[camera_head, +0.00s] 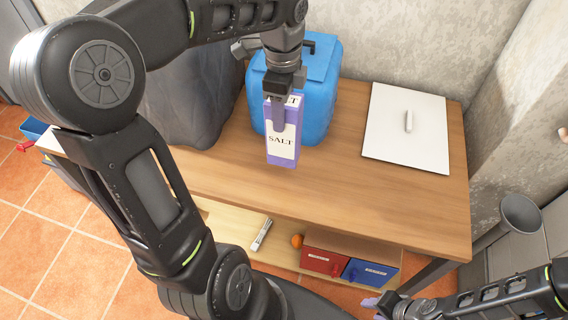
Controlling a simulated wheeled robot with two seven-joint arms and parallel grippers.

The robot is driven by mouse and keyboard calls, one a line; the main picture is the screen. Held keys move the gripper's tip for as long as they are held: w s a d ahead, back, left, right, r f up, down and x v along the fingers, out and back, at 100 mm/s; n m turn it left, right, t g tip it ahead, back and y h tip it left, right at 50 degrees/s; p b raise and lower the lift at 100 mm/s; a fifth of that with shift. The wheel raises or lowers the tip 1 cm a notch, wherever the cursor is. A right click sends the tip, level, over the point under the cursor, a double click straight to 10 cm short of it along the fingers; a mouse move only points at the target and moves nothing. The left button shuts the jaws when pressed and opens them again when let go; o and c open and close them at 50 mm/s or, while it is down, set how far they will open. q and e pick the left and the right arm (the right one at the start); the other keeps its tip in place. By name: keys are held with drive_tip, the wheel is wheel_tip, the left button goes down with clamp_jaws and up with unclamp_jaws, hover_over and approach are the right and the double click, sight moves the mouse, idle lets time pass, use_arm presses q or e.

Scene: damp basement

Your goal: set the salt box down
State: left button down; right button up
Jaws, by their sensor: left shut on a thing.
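The salt box (282,149) is a purple box with a white label reading SALT, in the middle of the head view. My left gripper (279,112) comes down from above and is shut on its upper part. The box is upright, in front of the blue container and over the wooden table (335,185). I cannot tell whether its base touches the tabletop. My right gripper (381,303) is low at the right, beyond the table's front edge; its fingers are too small and unclear to read.
A blue container (322,85) stands behind the salt box, and a dark grey bulky thing (190,100) left of it. A white panel with a handle (408,130) lies at the right. Red (325,262) and blue (369,273) drawers sit below. The tabletop's front middle is clear.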

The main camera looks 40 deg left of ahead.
sight(283, 139)
use_arm(q)
drive_tip(key=shift+f, duration=2.8)
drive_tip(key=shift+f+p, duration=0.35)
drive_tip(key=shift+f, duration=1.55)
drive_tip(key=shift+f, duration=0.15)
drive_tip(key=c, duration=0.6)
unclamp_jaws()
wheel_tip(283, 139, up, 12)
drive_tip(key=shift+r, duration=0.15)
